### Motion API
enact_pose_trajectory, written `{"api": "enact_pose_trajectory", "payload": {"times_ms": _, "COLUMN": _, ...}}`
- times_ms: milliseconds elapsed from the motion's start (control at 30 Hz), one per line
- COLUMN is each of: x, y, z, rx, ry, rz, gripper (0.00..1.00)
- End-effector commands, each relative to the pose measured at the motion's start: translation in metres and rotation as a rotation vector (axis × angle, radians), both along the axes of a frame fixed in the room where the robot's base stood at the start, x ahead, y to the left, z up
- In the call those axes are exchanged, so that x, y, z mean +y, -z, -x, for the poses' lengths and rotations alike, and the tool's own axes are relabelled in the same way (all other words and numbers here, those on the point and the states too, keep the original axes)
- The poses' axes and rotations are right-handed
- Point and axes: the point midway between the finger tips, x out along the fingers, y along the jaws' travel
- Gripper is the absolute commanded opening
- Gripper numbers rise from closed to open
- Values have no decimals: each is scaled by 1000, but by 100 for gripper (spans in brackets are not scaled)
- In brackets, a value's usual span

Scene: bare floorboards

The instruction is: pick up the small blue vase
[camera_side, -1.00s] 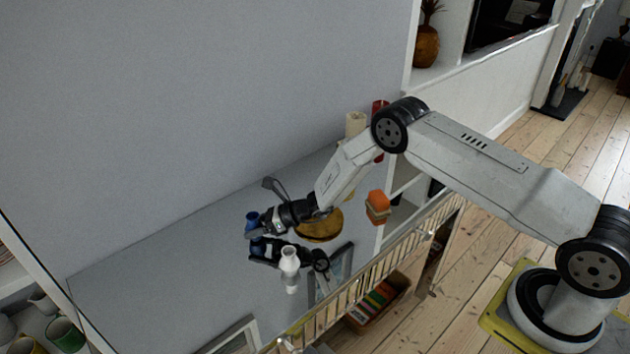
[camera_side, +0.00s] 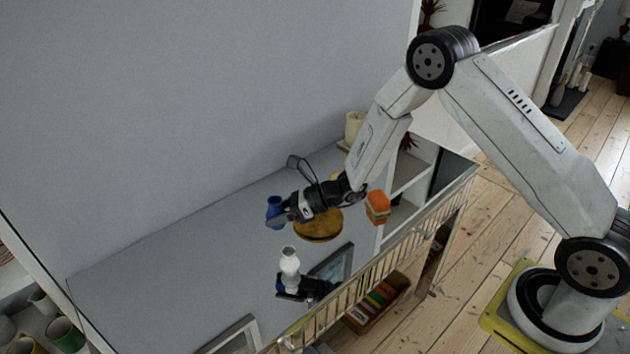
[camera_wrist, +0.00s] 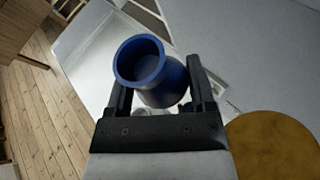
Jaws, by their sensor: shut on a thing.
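The small blue vase (camera_side: 274,206) is held at the end of my gripper (camera_side: 284,215), above the grey glossy top, in the side view. In the wrist view the blue vase (camera_wrist: 164,88) sits between the two black fingers of my gripper (camera_wrist: 160,84), its open mouth facing the camera and its body tilted. The fingers are shut on its sides.
A white vase (camera_side: 290,262) stands on the grey top (camera_side: 180,275), below my gripper. A round brown-yellow thing (camera_side: 320,229) lies close by, with an orange thing (camera_side: 378,207) to its right. A picture frame (camera_side: 334,264) lies near the front railing. The top's left part is clear.

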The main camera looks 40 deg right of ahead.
Motion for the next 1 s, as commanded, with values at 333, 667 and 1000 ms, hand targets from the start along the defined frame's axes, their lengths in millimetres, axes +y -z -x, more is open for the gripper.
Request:
{"api": "enact_pose_trajectory", "payload": {"times_ms": 333, "x": -8, "y": -19, "z": 40, "rx": -2, "ry": 1, "rz": -2, "gripper": 4}}
{"api": "enact_pose_trajectory", "payload": {"times_ms": 667, "x": -11, "y": -25, "z": 55, "rx": -1, "ry": 1, "rz": -1, "gripper": 4}}
{"api": "enact_pose_trajectory", "payload": {"times_ms": 1000, "x": -11, "y": -25, "z": 55, "rx": -2, "ry": 1, "rz": -1, "gripper": 4}}
